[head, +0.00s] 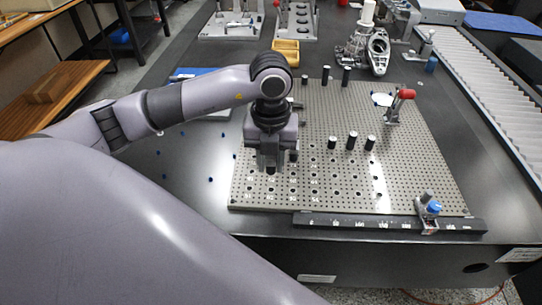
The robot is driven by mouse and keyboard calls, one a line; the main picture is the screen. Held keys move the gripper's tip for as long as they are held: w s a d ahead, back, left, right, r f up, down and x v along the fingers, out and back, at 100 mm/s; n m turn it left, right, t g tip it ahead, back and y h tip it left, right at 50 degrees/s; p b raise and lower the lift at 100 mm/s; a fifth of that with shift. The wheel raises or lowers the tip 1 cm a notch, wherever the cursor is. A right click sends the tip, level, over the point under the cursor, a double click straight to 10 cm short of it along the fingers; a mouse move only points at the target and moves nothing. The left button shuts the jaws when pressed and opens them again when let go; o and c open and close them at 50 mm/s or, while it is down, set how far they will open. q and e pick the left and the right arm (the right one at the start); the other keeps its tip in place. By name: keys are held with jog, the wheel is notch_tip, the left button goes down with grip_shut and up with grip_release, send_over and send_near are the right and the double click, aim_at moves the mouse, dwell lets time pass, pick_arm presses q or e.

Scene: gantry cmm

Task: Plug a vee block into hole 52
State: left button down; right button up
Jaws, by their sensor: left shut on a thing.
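The grey fixture plate (330,110) with a grid of holes lies on the dark table. Its front left part has larger dark holes with small white labels, too small to read surely, so I cannot pick out hole 52. My left gripper (271,160) points down over the plate's left part, shut on a small dark piece that is mostly hidden by the fingers. It may be the vee block; its shape cannot be made out. Whether it touches the plate is unclear. My right gripper is not in view.
Several black posts (352,140) stand on the plate right of the gripper and at its back. A red-handled clamp (394,108) stands back right, a blue-knobbed clamp (430,208) front right. A scale bar (340,222) runs along the front. A yellow tray (286,55) lies behind.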

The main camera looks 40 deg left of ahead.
aim_at(271, 171)
pick_arm(q)
jog(key=shift+f+b, duration=1.1)
jog(key=shift+f, duration=0.6)
jog(key=shift+f+b, duration=0.7)
jog(key=shift+f, duration=0.15)
jog(key=shift+r, duration=0.25)
jog(key=shift+f+b, duration=0.5)
jog(key=shift+f, duration=0.45)
jog(key=c, duration=0.8)
grip_release()
